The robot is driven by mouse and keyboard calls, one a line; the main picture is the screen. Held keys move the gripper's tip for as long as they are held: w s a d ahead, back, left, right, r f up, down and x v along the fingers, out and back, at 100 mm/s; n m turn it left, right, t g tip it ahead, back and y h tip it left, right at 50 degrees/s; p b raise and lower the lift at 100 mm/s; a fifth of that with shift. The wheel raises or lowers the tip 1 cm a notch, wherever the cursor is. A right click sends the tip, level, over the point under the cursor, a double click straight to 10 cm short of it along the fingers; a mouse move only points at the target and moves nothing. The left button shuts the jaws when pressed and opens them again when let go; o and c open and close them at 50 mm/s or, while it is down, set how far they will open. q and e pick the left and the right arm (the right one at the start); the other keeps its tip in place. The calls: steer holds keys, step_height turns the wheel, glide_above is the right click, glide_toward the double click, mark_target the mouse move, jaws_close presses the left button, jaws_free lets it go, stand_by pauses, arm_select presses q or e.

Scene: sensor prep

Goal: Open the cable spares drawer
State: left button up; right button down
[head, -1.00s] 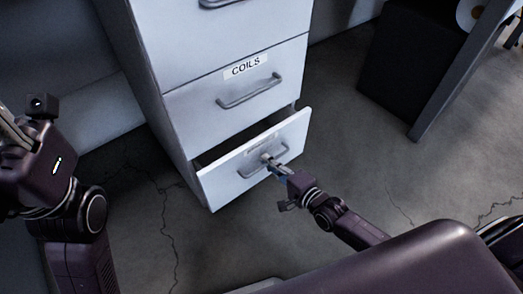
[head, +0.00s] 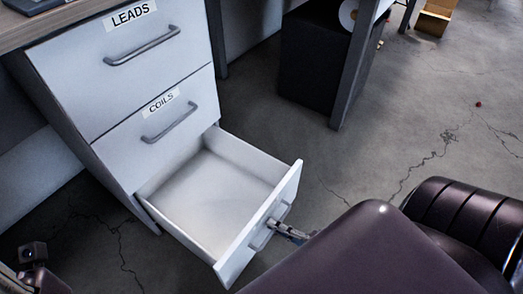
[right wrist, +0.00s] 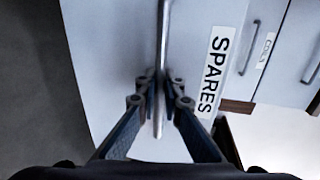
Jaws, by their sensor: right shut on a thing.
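The cable spares drawer (head: 215,190) is the bottom drawer of the white cabinet. It stands pulled well out, and its white inside looks empty. Its label reads SPARES (right wrist: 212,70) in the right wrist view. My right gripper (head: 281,226) is shut on the drawer's bar handle (right wrist: 163,50); its fingers sit on both sides of the bar (right wrist: 160,95) in the right wrist view. Only part of my left wrist shows at the lower left of the head view; its fingers are out of sight.
Above are the shut COILS drawer (head: 160,125) and LEADS drawer (head: 125,50). A black box (head: 312,60) and a grey table leg (head: 352,75) stand behind. An open cardboard box (head: 434,17) is at the far right. The floor to the right is mostly clear.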

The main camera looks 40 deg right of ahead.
steer(key=shift+s+d, duration=0.3)
steer(key=shift+s, duration=0.4)
steer(key=c, duration=2.3)
jaws_free()
steer(key=shift+c, duration=0.2)
steer(key=v, duration=1.2)
